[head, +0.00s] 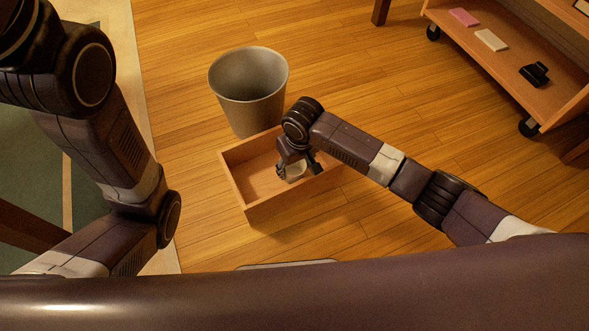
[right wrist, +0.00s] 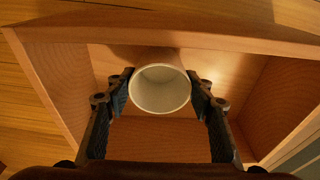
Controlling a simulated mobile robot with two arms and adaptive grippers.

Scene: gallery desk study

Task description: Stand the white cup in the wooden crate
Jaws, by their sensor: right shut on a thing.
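The white cup (right wrist: 160,90) is upright between the two fingers of my right gripper (right wrist: 160,92), with its open mouth facing the wrist camera. In the head view the cup (head: 294,172) is partly hidden by my right gripper (head: 297,171). My right gripper is shut on the cup, inside the outline of the wooden crate (head: 262,212). The crate is an open box on the floor, and its walls surround the cup in the right wrist view (right wrist: 55,85). I cannot tell whether the cup's base touches the crate floor. My left gripper is out of view.
A grey bin (head: 250,95) stands just behind the crate. A wheeled wooden cart (head: 510,95) at the upper right holds a pink item (head: 464,17), a white item (head: 491,40) and a black object (head: 535,74). A green and beige rug lies at the left.

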